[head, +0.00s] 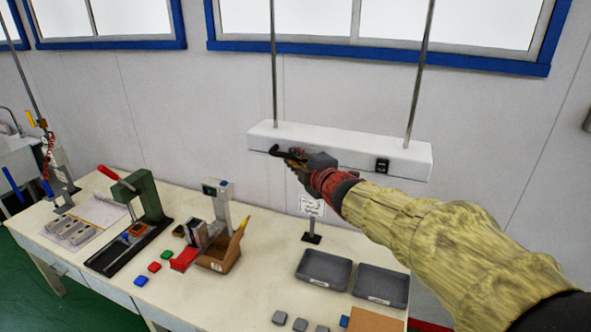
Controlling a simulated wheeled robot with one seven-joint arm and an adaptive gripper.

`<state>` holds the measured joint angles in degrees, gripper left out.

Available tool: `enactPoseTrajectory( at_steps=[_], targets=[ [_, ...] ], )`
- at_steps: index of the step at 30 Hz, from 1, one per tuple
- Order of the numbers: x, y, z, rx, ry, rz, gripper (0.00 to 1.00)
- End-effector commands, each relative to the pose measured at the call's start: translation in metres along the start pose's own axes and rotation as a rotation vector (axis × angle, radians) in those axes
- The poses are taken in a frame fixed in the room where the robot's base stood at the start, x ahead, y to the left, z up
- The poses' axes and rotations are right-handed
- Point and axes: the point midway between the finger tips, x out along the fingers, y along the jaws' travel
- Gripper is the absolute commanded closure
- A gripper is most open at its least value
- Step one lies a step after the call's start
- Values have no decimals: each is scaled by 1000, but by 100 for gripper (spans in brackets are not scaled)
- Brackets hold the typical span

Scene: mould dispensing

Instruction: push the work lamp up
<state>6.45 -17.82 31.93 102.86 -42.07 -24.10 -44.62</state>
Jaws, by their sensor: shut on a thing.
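The work lamp (405,149) is a long white box hanging level on two grey rods above the workbench. It has a small black switch (382,166) on its front face. My gripper (283,153) is at the lamp's front, left of its middle. It is shut on a dark curved handle (273,150) at the lamp's front. My arm reaches in from the lower right in a yellow sleeve and hides part of the lamp's lower edge.
The cream workbench (262,283) below holds a green press (147,195), a cardboard box (222,258), a small sign (312,208) and two grey trays (323,269). Blue-framed windows (380,47) are on the wall behind. The space around the rods looks clear.

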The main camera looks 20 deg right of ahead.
Motion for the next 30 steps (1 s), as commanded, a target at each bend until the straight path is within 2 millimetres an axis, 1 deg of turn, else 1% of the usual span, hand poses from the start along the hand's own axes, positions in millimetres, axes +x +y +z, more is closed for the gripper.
enactPoseTrajectory(
  at_steps=[1, 6, 20, 21, 30],
  targets=[
    [-2, 16, -3, 1, 3, 8, 100],
    [-4, 28, -5, 2, 2, 6, 100],
    [-5, 35, -6, 1, 3, 10, 100],
    [-5, 35, -6, 1, 3, 11, 88],
    [-4, 32, -5, 0, 3, 6, 71]
  ],
)
